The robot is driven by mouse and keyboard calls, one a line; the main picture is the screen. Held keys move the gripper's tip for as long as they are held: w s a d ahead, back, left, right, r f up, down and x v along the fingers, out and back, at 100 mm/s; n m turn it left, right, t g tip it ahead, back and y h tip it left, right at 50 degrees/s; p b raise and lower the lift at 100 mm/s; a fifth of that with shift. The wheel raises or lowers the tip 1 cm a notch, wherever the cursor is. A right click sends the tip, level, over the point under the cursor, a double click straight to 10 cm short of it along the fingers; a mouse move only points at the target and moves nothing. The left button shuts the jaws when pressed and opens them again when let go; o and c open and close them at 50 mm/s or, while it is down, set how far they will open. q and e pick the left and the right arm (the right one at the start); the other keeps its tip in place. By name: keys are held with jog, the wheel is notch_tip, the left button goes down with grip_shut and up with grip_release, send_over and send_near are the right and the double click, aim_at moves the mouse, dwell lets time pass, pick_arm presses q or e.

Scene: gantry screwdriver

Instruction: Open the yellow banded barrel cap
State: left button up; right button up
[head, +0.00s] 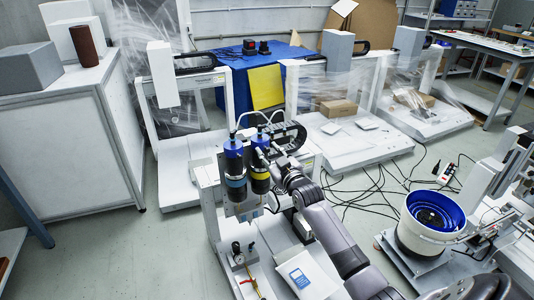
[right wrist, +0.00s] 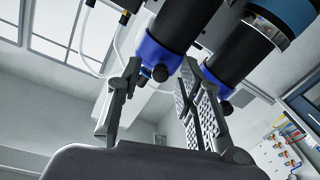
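Two dark barrels with blue caps stand side by side on the gantry station in the head view. The yellow-banded barrel (head: 260,174) is the right one, its blue cap (head: 259,139) at the top. The other barrel (head: 235,171) has a blue band. My right gripper (head: 274,151) is close to the right of the yellow-banded barrel's cap. In the right wrist view, its fingers (right wrist: 162,80) are apart, with a blue cap (right wrist: 155,55) and its dark knob seen between them. I cannot tell whether they touch it. The yellow band is hidden there. My left gripper is not in view.
Thin hoses loop above the caps, and a cable chain (head: 288,134) lies just behind. A blue-lined bowl feeder (head: 431,222) stands right, with cables on the floor between.

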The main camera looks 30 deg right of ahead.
jog(key=shift+w+d, duration=0.15)
jog(key=shift+w, duration=0.8)
jog(key=shift+c, duration=0.5)
grip_shut()
